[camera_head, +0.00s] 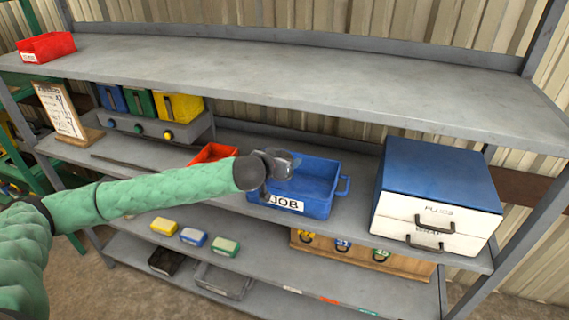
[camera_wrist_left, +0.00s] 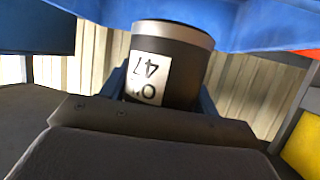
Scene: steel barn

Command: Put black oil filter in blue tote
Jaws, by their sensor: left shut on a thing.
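The black oil filter (camera_wrist_left: 180,65) is a dark cylinder with a silver rim and a white label reading 47. It shows in the left wrist view between the fingers of my left gripper (camera_wrist_left: 160,95), which is shut on it. In the head view my left gripper (camera_head: 280,165) is at the left part of the blue tote (camera_head: 318,187), over its opening. The tote carries a JOB label and stands on the middle shelf. The filter is hard to make out in the head view. My right gripper is not in view.
A blue and white drawer cabinet (camera_head: 435,200) stands right of the tote. A red bin (camera_head: 213,153) is to its left, partly behind my arm. The upper shelf (camera_head: 300,75) runs above the tote. A clipboard (camera_head: 60,110) stands at the left.

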